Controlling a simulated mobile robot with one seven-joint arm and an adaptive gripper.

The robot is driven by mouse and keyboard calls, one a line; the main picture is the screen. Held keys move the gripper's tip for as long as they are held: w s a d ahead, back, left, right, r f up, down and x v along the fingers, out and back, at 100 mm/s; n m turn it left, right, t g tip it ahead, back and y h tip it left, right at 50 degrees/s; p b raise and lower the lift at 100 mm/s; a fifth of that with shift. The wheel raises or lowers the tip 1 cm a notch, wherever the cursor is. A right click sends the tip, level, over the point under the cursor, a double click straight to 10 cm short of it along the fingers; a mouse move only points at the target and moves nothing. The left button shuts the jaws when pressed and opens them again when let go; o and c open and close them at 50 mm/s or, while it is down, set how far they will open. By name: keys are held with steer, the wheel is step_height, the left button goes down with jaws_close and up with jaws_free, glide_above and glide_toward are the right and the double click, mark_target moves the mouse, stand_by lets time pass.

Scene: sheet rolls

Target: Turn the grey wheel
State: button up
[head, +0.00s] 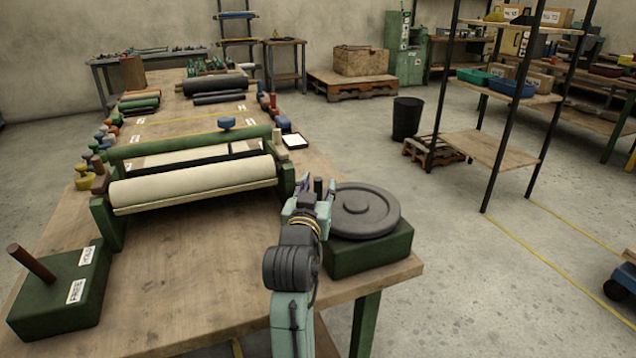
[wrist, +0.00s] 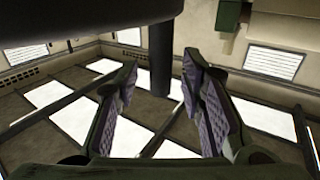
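The grey wheel (head: 360,212) lies flat on a green block at the table's right front corner. Its short dark upright handle (head: 318,187) stands near the wheel's left rim. My gripper (head: 306,192) is at the wheel's left side, close to the handle. In the wrist view, my gripper (wrist: 160,68) is open, with two purple-padded fingers apart. The handle (wrist: 160,45) shows in line with the gap between them, and the wheel's dark underlit disc (wrist: 60,25) fills the upper left. I cannot tell whether the handle is between the fingertips or just beyond them.
A roller machine with a cream roll (head: 195,182) stands left of my gripper. A green block with a brown lever (head: 60,285) sits at the table's left front. A small white-topped pad (head: 293,141) lies behind the wheel. The table's front middle (head: 190,280) is clear.

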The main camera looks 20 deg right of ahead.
steer(key=shift+w+d, duration=0.25)
steer(key=shift+w, duration=0.3)
jaws_close()
stand_by(0.5)
